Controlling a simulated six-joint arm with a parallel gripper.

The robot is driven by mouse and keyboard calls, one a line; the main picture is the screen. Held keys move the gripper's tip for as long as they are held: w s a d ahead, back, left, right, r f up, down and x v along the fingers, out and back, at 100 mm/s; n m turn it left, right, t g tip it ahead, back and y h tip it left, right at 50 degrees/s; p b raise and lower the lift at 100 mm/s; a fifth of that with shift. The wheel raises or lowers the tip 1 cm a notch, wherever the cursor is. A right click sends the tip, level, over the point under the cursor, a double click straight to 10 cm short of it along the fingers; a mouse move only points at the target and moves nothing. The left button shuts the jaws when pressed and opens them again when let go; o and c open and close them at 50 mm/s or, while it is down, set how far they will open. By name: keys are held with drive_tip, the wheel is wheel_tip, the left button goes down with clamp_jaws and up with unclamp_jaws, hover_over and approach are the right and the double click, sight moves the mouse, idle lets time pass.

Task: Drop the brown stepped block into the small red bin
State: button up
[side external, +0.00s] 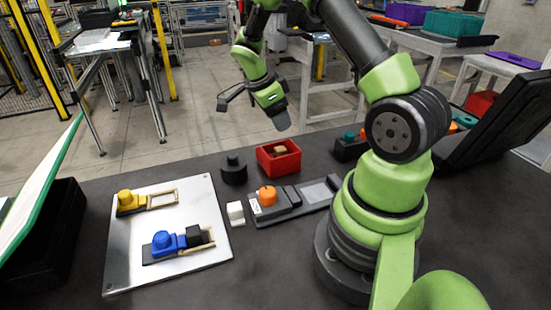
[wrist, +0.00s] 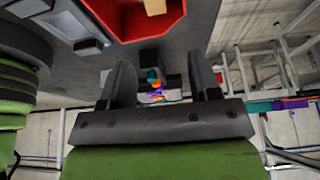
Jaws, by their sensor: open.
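The small red bin (side external: 278,164) stands on the dark table, past the grey fixture. A tan-brown block (side external: 280,150) sits inside it, its top showing between the walls; its steps are too small to make out. In the wrist view the red bin (wrist: 150,30) is at the top edge, with part of the brown block (wrist: 154,6) in it. My gripper (side external: 282,124) is above the table, over and just behind the bin in the side view, apart from it. In the wrist view my gripper (wrist: 163,80) has its two dark fingers spread with nothing held between them.
A black stepped cylinder (side external: 233,170) stands left of the bin. A grey fixture with an orange knob (side external: 267,195) and a white cube (side external: 235,212) are in front. A metal plate (side external: 125,250) holds yellow and blue pieces. A black box (side external: 348,150) stands right.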

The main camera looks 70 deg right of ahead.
drive_tip(key=s+a+r+n+t+y, duration=0.1)
drive_tip(key=a+r+n+t, duration=0.4)
drive_tip(key=a+r+n, duration=0.85)
drive_tip(key=s+a+r+n+t+y, duration=0.4)
drive_tip(key=s+a+r+n+t, duration=0.1)
drive_tip(key=s+a+n, duration=0.4)
drive_tip(key=shift+s+a+r, duration=0.2)
drive_tip(key=shift+s+r, duration=0.35)
drive_tip(key=shift+r, duration=0.3)
